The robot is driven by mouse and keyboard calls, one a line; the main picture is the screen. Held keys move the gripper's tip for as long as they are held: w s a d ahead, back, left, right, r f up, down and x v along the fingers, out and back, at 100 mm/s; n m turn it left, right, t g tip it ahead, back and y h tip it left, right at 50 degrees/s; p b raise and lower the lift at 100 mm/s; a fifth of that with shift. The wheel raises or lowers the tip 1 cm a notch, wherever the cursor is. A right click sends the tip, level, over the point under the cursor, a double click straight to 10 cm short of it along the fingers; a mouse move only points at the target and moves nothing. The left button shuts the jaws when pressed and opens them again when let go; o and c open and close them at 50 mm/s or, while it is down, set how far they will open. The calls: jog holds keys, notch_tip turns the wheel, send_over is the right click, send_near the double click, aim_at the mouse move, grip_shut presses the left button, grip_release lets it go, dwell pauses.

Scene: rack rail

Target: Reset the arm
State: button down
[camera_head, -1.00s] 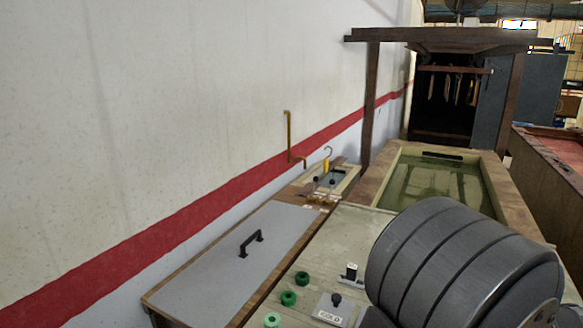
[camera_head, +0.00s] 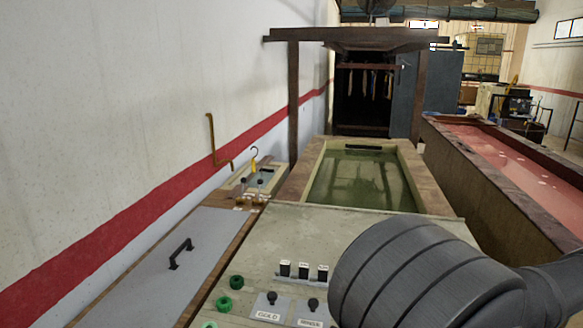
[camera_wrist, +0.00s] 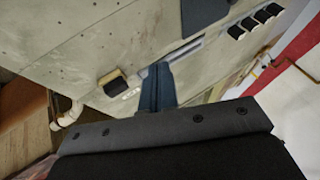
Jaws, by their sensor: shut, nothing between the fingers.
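My gripper (camera_wrist: 162,84) shows in the wrist view as narrow dark blue fingers set together, with nothing between them. Behind it in that view is a pale, worn panel surface; I cannot tell the exact gap to it. In the head view only a thick grey ribbed link of my arm shows at the lower right, and the gripper is hidden or out of frame there.
The panel (camera_head: 330,232) carries green knobs (camera_head: 223,304), black switches (camera_head: 303,270) and two labelled levers. Beyond it lies a green-liquid tank (camera_head: 312,160). A red-liquid tank (camera_head: 470,190) stands right. A handled grey lid (camera_head: 150,262) and a wall (camera_head: 100,110) bound the left.

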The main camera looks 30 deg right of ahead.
jog(key=w+r+n+g+y, duration=0.1)
jog(key=w+r+n+g, duration=0.1)
jog(key=w+n, duration=0.4)
jog(key=n+g, duration=0.1)
jog(key=n, duration=0.3)
jog(key=shift+a+r+n+g, duration=0.15)
jog(key=shift+a+n+g, duration=0.25)
jog(key=c, duration=2.1)
grip_release()
jog(key=o, duration=2.1)
jog(key=shift+w+a+r+n, duration=0.15)
jog(key=shift+a+r+n, duration=0.2)
jog(key=shift+a+r, duration=0.2)
jog(key=shift+w+a+r+n, duration=0.15)
jog(key=shift+a+r+n, duration=0.25)
jog(key=shift+r, duration=0.25)
jog(key=a+r+n+g, duration=0.3)
jog(key=a+r+n, duration=0.3)
jog(key=a+r, duration=0.3)
notch_tip(320, 180, down, 10)
jog(key=a, duration=0.1)
jog(key=shift+w+a+h, duration=0.2)
jog(key=shift+w+h, duration=0.05)
jog(key=shift+h, duration=0.05)
